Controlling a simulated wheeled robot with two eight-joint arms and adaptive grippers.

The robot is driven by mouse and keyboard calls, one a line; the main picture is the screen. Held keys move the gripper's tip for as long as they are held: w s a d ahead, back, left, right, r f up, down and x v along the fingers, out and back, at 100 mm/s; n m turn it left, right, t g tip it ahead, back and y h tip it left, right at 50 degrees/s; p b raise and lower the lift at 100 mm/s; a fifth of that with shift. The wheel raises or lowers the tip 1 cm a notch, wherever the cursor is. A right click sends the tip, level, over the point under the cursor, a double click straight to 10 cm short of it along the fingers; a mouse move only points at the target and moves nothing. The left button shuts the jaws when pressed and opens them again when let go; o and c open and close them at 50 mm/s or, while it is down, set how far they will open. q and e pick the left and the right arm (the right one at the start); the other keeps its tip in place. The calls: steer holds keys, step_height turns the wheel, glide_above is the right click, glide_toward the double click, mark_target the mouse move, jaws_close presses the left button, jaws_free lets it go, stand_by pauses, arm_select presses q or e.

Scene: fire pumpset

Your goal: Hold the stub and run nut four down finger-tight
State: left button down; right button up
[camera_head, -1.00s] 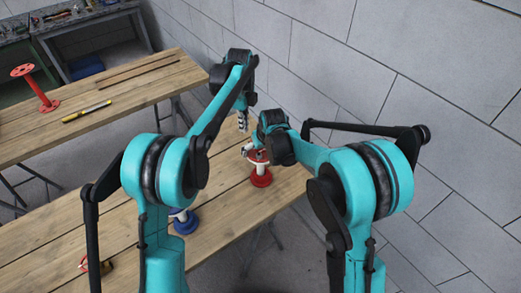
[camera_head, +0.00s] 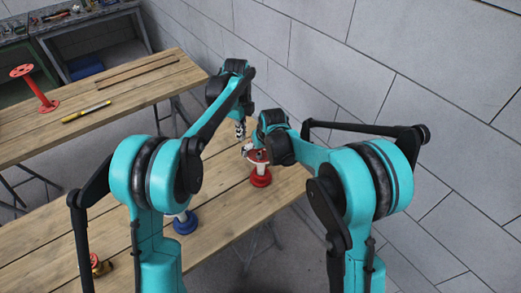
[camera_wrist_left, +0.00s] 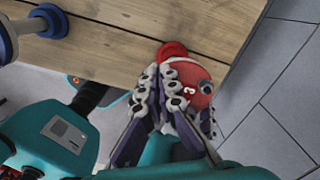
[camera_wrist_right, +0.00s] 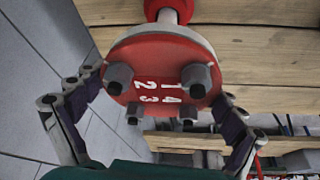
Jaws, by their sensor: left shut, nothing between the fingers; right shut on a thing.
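The red stub (camera_head: 261,175) stands on the near table by its far right corner. In the right wrist view its round red flange (camera_wrist_right: 150,55) carries white numbers 1 to 4, with a dark nut or bolt end by each. Nut four (camera_wrist_right: 187,113) is at the lower right. My right gripper (camera_wrist_right: 150,92) is shut on the flange, one finger at each side. My left gripper (camera_head: 241,131) is shut and empty, close to the stub. In the left wrist view, its fingertips (camera_wrist_left: 163,77) overlap the flange (camera_wrist_left: 202,77); contact is unclear. Nut four cannot be made out there.
A blue-based stub (camera_head: 185,222) stands nearer on the same table. A small orange-and-dark part (camera_head: 100,266) lies at the near left. A far table holds a red spool (camera_head: 46,104) and a yellow level (camera_head: 86,111). A grey block wall (camera_head: 300,50) rises behind.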

arm_select(q)
steer(key=shift+f, duration=1.7)
steer(key=shift+d, duration=0.4)
steer(key=shift+w+d, duration=0.1)
steer(key=shift+w, duration=0.25)
steer(key=shift+w+d, duration=0.2)
steer(key=shift+w, duration=0.15)
steer(key=shift+w+d, duration=0.1)
steer(key=shift+d, duration=0.1)
steer(key=shift+w+a, duration=0.1)
step_height(320, 180, up, 6)
steer(key=shift+w+a, duration=0.2)
steer(key=shift+a, duration=0.25)
